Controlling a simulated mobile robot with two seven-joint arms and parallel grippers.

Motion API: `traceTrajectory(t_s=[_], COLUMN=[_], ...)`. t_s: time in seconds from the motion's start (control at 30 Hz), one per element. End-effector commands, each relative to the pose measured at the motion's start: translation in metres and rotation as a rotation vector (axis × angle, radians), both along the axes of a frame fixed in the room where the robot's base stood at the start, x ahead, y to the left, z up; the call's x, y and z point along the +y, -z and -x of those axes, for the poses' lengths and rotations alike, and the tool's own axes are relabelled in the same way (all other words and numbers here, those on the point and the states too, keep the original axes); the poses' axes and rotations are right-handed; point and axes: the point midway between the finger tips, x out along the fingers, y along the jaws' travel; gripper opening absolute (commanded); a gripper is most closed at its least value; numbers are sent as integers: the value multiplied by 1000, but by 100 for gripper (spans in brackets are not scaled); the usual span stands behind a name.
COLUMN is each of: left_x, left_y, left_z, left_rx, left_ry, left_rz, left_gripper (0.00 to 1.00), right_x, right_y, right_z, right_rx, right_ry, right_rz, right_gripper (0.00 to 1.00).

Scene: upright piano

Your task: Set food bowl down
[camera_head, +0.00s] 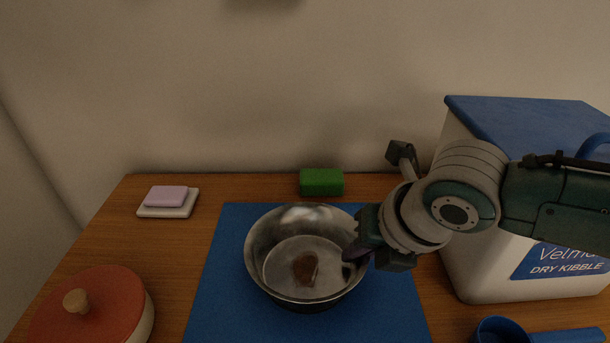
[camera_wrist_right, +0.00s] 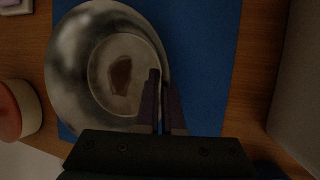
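The food bowl (camera_head: 262,262) is a round shiny metal bowl with a brown patch in its bottom. It is over the blue mat (camera_head: 215,310) and looks level; I cannot tell whether its base touches the mat. My right gripper (camera_head: 357,250) is at the bowl's right rim. In the right wrist view the bowl (camera_wrist_right: 75,75) fills the left half, and the fingers of the right gripper (camera_wrist_right: 161,85) are close together with the rim between them. My left gripper is not in view.
A white and blue kibble bin (camera_head: 485,250) stands at the right. A green block (camera_head: 321,182) is behind the mat. A lilac bar on a white dish (camera_head: 168,211) lies back left. A red-lidded pot (camera_head: 110,303) is front left.

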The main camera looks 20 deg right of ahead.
Motion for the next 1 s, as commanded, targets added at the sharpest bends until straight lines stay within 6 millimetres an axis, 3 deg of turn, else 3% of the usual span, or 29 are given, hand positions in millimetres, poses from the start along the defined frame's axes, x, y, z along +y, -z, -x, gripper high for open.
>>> traceTrajectory(t_s=[0.13, 0.4, 0.77, 1.0], left_x=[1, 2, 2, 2], left_y=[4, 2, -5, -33], left_z=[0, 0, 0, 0], left_rx=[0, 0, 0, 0], left_ry=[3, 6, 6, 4], left_rz=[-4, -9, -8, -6], left_gripper=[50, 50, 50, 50], right_x=[0, 0, -1, -8], right_y=[4, 3, -7, -52], right_z=[-1, 0, 2, 22], right_rx=[-1, 0, 0, 0], right_ry=[1, 1, 0, -2], right_rz=[-1, 0, 0, 1], right_gripper=[0, 34, 34, 34])
